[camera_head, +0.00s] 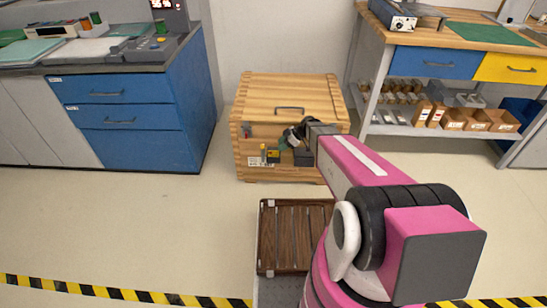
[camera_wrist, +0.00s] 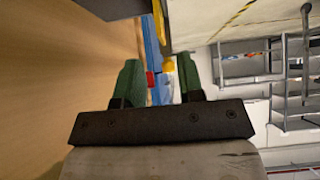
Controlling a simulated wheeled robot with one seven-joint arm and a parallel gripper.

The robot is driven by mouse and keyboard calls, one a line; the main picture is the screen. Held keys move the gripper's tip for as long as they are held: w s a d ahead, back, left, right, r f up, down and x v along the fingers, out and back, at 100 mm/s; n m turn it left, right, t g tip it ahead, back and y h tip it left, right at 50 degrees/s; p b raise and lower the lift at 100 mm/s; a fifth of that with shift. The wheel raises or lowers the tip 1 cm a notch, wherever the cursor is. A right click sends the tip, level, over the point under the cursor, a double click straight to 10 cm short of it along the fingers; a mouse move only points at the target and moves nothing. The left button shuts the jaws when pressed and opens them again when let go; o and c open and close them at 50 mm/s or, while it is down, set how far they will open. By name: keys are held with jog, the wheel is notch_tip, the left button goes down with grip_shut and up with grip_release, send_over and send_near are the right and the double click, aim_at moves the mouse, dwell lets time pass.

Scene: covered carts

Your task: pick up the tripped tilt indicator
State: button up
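A wooden crate (camera_head: 290,90) stands on the floor, with several small items on its front face. A small red item (camera_head: 247,131) is at the upper left of that face; it may be the tripped tilt indicator, but it is too small to be sure. A yellow-and-dark item (camera_head: 273,156) sits lower. My gripper (camera_head: 296,132) is in front of the crate's face, right of the red item. In the wrist view its green fingers (camera_wrist: 159,82) are apart, with nothing clearly held. A red patch (camera_wrist: 150,79) and a yellow patch (camera_wrist: 168,65) show beyond, between the fingers.
A slatted brown tray (camera_head: 285,235) is in front of the crate, partly hidden by my arm. A blue drawer cabinet (camera_head: 135,120) stands left and a workbench (camera_head: 430,65) right. Striped tape (camera_head: 110,295) crosses the floor. Open floor lies left of the tray.

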aim_at(273, 151)
jog(key=x, duration=0.6)
jog(key=shift+s+a+f, duration=0.15)
jog(key=shift+a+f, duration=0.05)
jog(key=shift+f, duration=0.15)
grip_shut()
